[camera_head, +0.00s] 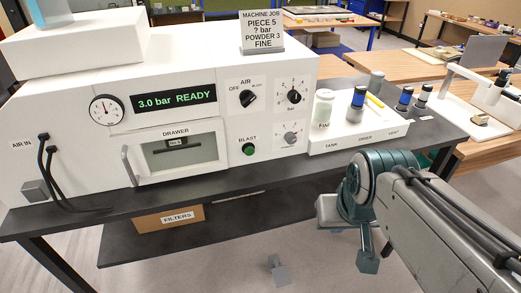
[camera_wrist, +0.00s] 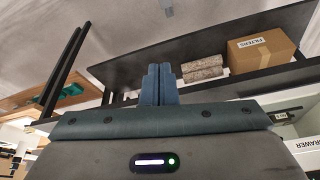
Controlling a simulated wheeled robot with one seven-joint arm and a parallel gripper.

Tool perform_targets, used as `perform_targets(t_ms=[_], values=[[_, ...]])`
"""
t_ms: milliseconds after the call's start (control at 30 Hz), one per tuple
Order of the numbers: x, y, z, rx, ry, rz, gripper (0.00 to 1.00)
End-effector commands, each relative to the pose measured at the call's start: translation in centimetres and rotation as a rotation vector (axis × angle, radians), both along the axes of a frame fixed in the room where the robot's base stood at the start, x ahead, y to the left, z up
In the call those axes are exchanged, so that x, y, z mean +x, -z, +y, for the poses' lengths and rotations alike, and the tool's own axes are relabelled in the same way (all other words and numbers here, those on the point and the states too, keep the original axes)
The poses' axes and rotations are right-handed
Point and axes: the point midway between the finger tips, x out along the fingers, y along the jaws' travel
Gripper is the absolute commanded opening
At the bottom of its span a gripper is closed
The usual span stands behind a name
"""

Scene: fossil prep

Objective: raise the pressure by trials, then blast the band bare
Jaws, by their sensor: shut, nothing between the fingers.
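The white blasting machine (camera_head: 60,135) stands on a dark bench. Its display (camera_head: 176,99) reads "3.0 bar READY", with a round gauge (camera_head: 106,110) beside it. The black AIR knob (camera_head: 248,98), a numbered black knob (camera_head: 295,97), a grey knob (camera_head: 291,138) and the green BLAST button (camera_head: 249,149) are on the front. The windowed drawer (camera_head: 178,157) looks shut; a small labelled dark piece shows behind its window. The band cannot be made out. My gripper (camera_head: 367,262) hangs in front of the bench, apart from the controls; its fingers (camera_wrist: 160,85) are together and empty.
The sign (camera_head: 262,31) reads "PIECE 5, ? bar, POWDER 3 FINE". A jar marked fine (camera_head: 323,108) and several blue-topped bottles stand right of the machine. A FILTERS box (camera_head: 168,217) is on the lower shelf. A small grey object (camera_head: 278,270) is on the floor.

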Motion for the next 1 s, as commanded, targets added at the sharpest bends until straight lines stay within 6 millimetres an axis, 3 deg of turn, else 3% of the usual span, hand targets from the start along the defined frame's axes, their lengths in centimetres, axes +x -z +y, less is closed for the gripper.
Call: perform_targets(t_ms=[200, 333, 467, 700, 833, 1000], values=[[0.3, 0.3, 0.3, 0.015, 0.002, -0.002, 0.0], [2.0, 1.6, 2.2, 0.103, 0.02, -0.017, 0.0], [5.7, 3.5, 5.6, 0.28, 0.079, -0.047, 0.0], [13.9, 6.3, 11.2, 0.621, 0.279, -0.11, 0.0], [17.3, 7.5, 12.7, 0.742, 0.391, -0.131, 0.0], [19.8, 8.3, 13.4, 0.823, 0.482, -0.144, 0.0]])
